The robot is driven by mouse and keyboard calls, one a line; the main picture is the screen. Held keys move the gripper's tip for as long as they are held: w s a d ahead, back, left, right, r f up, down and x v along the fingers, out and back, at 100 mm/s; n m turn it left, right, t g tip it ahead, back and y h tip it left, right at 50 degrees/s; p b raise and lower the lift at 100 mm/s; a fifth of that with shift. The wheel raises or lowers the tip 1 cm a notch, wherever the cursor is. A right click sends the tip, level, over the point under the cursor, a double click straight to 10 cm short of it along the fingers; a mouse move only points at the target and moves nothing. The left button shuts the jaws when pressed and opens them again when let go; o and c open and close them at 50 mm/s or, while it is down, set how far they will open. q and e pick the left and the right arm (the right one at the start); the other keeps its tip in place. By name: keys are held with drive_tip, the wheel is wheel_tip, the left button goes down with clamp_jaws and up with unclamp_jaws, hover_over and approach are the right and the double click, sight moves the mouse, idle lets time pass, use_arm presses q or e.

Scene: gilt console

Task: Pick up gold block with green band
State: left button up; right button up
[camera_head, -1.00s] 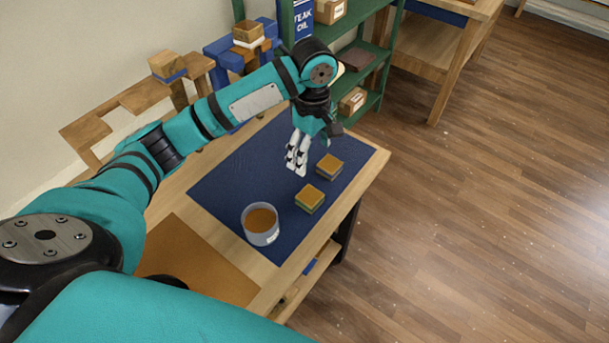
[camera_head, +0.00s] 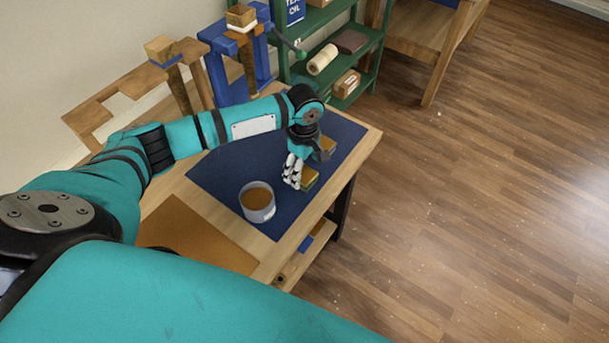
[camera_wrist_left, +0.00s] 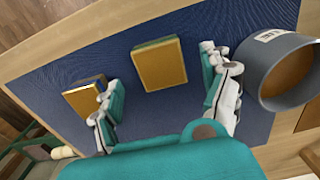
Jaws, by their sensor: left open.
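The gold block with the green band (camera_head: 310,179) lies on the dark blue mat, just right of my left gripper's fingers in the head view. In the left wrist view the block (camera_wrist_left: 160,65) lies between the two spread fingers, with its green edge at the top. My left gripper (camera_head: 292,172) is open above the mat, its fingers also visible in the left wrist view (camera_wrist_left: 160,70). I see no finger contact with the block. My right gripper is not in view.
A grey cup with brown contents (camera_head: 257,202) stands on the blue mat (camera_head: 220,172), close to one finger in the wrist view (camera_wrist_left: 262,75). Wooden and blue stands (camera_head: 232,75) with blocks on top rise behind. A green shelf (camera_head: 372,62) stands beyond the table.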

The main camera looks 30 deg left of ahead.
sight(303, 174)
use_arm(q)
drive_tip(key=f, duration=0.3)
drive_tip(key=shift+a+f, duration=0.2)
drive_tip(key=shift+f, duration=0.05)
drive_tip(key=c, duration=1.3)
drive_tip(key=shift+o, duration=0.2)
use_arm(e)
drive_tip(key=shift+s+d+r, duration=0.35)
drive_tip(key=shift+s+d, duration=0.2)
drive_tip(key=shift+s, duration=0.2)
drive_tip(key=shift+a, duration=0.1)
